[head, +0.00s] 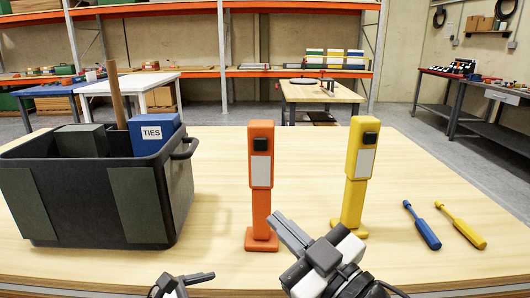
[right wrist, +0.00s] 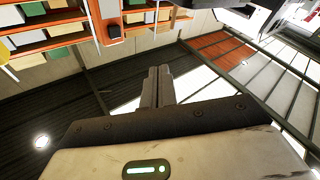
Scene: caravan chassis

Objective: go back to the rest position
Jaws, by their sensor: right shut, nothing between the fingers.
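My right gripper (head: 290,233) is in the head view at the bottom middle, in front of the orange post and the yellow post. Its fingers are shut together and empty. They also show closed in the right wrist view (right wrist: 158,87), pointing up in the picture. My left gripper (head: 190,279) shows only in part at the bottom edge of the head view, left of the right one, in front of the table. I cannot tell whether its fingers are open or shut.
An orange post (head: 261,205) and a yellow post (head: 354,195) stand upright on the table (head: 215,215). A dark crate (head: 80,205) at left holds a blue TIES box (head: 155,134). Blue (head: 424,228) and yellow (head: 462,227) screwdrivers lie at right.

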